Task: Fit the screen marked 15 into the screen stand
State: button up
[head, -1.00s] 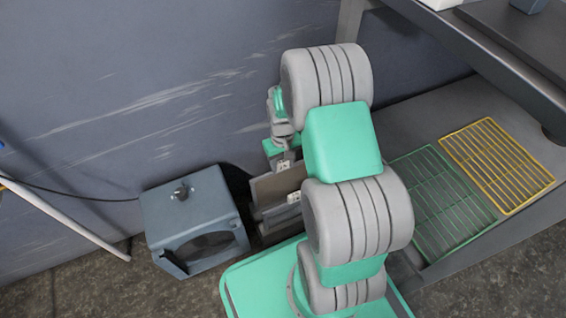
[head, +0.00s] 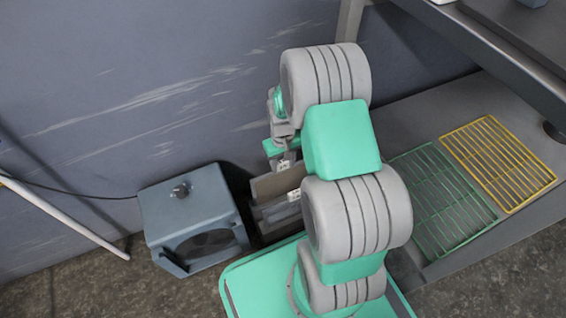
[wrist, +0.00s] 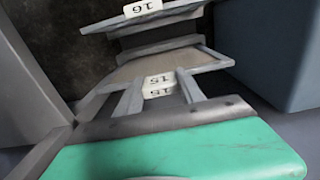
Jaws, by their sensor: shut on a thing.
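My gripper (wrist: 158,92) is shut on the screen marked 15 (wrist: 168,66). Its white tag with the number 15 sits between the two fingers in the wrist view. The screen is a tan panel in a grey frame. A second grey-framed piece with a tag marked 16 (wrist: 145,8) lies beyond it, apart from the fingers. In the head view a tan panel (head: 275,186) and grey slats show left of my arm, with two small white tags. My arm hides most of this area, and I cannot clearly tell the screen stand from the screens there.
A blue-grey box with a round fan opening (head: 192,215) stands close on the left. A scratched wall (head: 150,80) rises behind. A green rack (head: 440,200) and a yellow rack (head: 497,163) lie on a grey shelf at the right, under a table.

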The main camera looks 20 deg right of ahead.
aim_at(283, 170)
jog(key=shift+f+b, duration=1.25)
jog(key=shift+f, duration=0.85)
dwell(0.8)
jog(key=o, duration=1.5)
notch_tip(283, 170, up, 8)
jog(key=p, duration=0.4)
